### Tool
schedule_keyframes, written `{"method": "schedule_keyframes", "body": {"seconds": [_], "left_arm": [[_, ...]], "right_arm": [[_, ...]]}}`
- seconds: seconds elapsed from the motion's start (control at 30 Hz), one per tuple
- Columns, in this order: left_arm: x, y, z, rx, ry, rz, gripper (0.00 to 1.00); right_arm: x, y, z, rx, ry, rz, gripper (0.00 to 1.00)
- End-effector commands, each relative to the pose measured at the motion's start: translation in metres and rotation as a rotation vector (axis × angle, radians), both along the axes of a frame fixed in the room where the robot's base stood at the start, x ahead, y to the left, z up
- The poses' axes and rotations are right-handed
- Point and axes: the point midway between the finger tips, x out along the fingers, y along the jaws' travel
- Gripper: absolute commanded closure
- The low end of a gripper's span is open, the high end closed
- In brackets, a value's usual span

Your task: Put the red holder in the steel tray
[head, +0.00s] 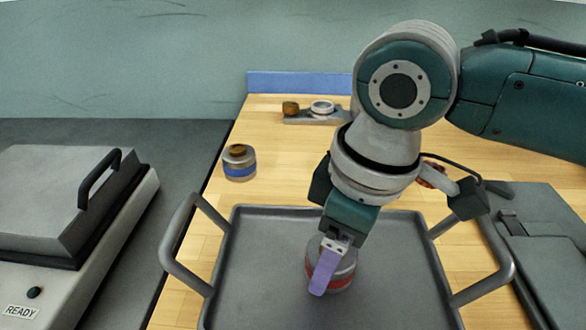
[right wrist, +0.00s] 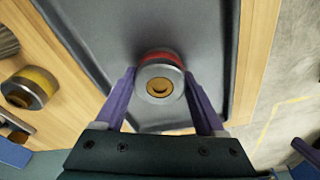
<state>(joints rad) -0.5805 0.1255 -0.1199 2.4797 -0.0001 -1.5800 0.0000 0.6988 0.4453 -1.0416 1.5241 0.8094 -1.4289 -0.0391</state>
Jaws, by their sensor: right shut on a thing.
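The red holder (head: 342,284) is a round grey metal cup with a red band and a brass-coloured centre. It also shows in the right wrist view (right wrist: 160,83). My right gripper (head: 325,268) is shut on it from both sides, pointing down. The holder is over the floor of the steel tray (head: 270,265), inside its rim; I cannot tell whether its base touches. The tray is dark grey with a handle on each side. A purple finger, seemingly of my left gripper (right wrist: 307,152), shows at the right wrist view's edge; its opening is cut off.
A blue-banded holder (head: 239,163) stands left behind the tray. A yellow-banded holder (right wrist: 28,88) shows in the right wrist view. A metal fixture (head: 318,113) lies at the table's back. A grey machine (head: 65,215) stands left, and a dark case (head: 540,235) lies right.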

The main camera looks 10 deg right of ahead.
Motion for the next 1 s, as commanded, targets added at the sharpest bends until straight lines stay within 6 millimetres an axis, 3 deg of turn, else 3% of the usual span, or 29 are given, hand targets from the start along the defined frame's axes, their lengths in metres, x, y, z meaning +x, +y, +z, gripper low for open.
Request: {"method": "schedule_keyframes", "body": {"seconds": [0.03, 0.27, 0.57, 0.67, 1.0], "left_arm": [[0.0, 0.0, 0.0, 0.0, 0.0, 0.0, 1.0], [0.0, -0.001, 0.0, -0.004, 0.0, 0.003, 1.0], [0.0, -0.003, 0.002, -0.011, 0.0, 0.007, 1.0], [0.0, -0.003, 0.006, -0.01, -0.001, 0.007, 1.0], [0.0, -0.002, 0.022, -0.008, -0.001, 0.005, 1.0]], "right_arm": [[0.0, 0.0, -0.001, 0.0, 0.0, 0.0, 0.25], [0.0, 0.0, 0.0, 0.0, 0.0, 0.0, 0.0], [0.0, 0.0, 0.004, 0.0, -0.001, 0.0, 0.0], [-0.001, -0.001, 0.018, 0.002, -0.001, 0.0, 0.0], [-0.007, -0.01, 0.092, 0.001, -0.003, 0.0, 0.0]]}}
